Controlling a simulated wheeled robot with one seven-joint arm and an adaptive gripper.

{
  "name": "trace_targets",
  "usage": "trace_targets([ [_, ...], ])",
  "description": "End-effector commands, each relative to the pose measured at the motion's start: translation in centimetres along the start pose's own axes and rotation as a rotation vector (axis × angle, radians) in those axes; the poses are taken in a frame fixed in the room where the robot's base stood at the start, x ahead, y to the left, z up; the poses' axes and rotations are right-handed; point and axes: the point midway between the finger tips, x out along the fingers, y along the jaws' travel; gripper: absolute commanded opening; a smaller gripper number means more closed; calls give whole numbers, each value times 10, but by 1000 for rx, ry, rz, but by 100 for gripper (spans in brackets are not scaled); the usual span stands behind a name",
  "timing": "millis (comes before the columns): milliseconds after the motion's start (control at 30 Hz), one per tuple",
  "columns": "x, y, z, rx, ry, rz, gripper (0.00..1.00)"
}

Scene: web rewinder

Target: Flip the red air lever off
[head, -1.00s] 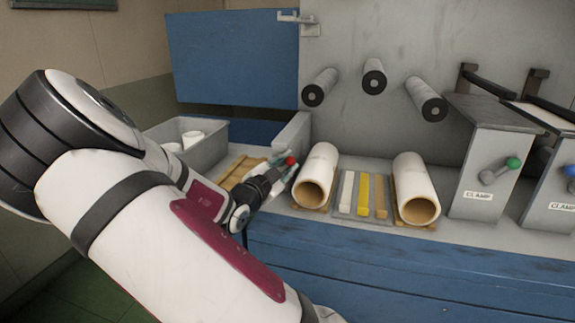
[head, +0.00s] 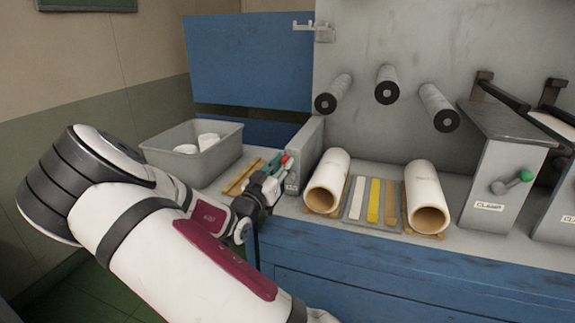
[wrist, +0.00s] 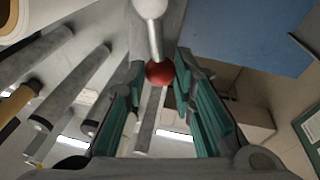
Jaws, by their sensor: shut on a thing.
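The red air lever shows as a round red knob (head: 284,159) at the left front of the machine, beside a low grey box (head: 305,150). My gripper (head: 277,168), with teal fingers, is at the knob and shut on it. In the wrist view, the red knob (wrist: 160,73) sits between the two fingers of my gripper (wrist: 156,88), at the end of a pale metal rod (wrist: 152,25). The lever's base is mostly hidden in the head view.
A grey bin (head: 205,158) with white rolls stands left of the gripper. Two large paper rolls (head: 326,185) (head: 427,200) flank a tray of strips to the right. Spindles (head: 387,85) stick out above. A clamp box with a green-knobbed lever (head: 525,176) stands farther right.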

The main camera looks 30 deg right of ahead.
Motion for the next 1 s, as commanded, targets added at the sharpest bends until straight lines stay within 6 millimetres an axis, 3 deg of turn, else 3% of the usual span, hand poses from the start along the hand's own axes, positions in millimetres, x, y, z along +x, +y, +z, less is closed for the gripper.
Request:
trace_targets([
  [500, -6, -22, 9, -374, 61, -67, 0],
  [1000, -7, -27, 12, -471, 77, -85, 0],
])
